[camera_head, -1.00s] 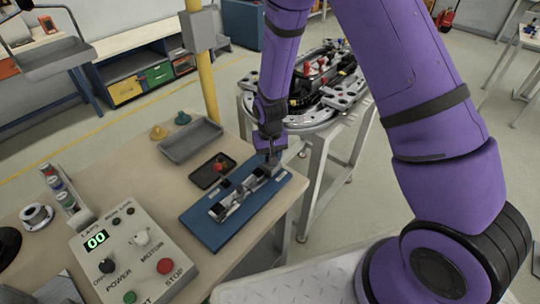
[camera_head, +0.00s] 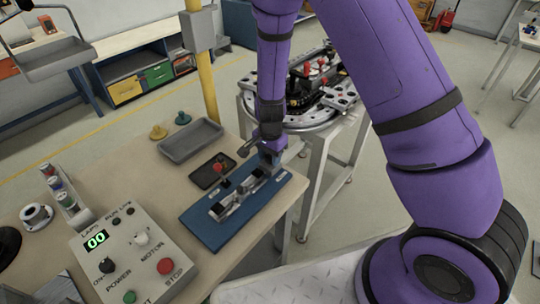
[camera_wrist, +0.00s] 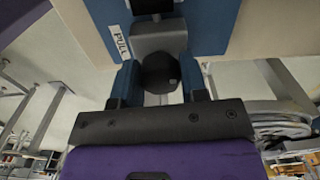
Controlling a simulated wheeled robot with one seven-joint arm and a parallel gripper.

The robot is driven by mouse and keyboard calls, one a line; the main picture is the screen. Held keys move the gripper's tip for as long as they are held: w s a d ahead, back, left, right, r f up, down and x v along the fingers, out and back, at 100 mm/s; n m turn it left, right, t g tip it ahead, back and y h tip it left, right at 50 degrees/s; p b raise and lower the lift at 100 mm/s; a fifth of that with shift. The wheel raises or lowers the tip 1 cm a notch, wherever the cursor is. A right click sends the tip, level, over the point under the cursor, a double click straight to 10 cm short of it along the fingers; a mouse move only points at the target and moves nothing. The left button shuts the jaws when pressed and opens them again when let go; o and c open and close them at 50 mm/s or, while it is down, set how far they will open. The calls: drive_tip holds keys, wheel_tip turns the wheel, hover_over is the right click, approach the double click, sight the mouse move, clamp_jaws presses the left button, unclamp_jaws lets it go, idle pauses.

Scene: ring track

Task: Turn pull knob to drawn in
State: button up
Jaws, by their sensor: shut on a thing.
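The pull knob (camera_wrist: 160,73) is a dark rounded knob beside a small PULL label (camera_wrist: 121,43) in the wrist view. The blue fingers of my gripper (camera_wrist: 158,82) stand on either side of it and are shut on it. In the head view my gripper (camera_head: 266,149) is at the far right end of the blue board (camera_head: 210,232). There the knob is hidden by my gripper and wrist. Grey metal and black fittings (camera_head: 238,200) sit along the board. How far the knob is drawn in cannot be told.
A control box (camera_head: 128,255) with buttons stands on the bench at the front left. A small black tray (camera_head: 203,178) and a grey tray (camera_head: 190,140) lie behind the board. A round table (camera_head: 325,120) with a ring track stands behind my arm.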

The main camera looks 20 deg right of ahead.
drive_tip(key=shift+m, duration=0.9)
drive_tip(key=o, duration=0.9)
drive_tip(key=shift+o, duration=0.2)
drive_tip(key=shift+r, duration=0.1)
wheel_tip(320, 180, up, 11)
drive_tip(key=shift+f, duration=0.2)
drive_tip(key=shift+r, duration=0.1)
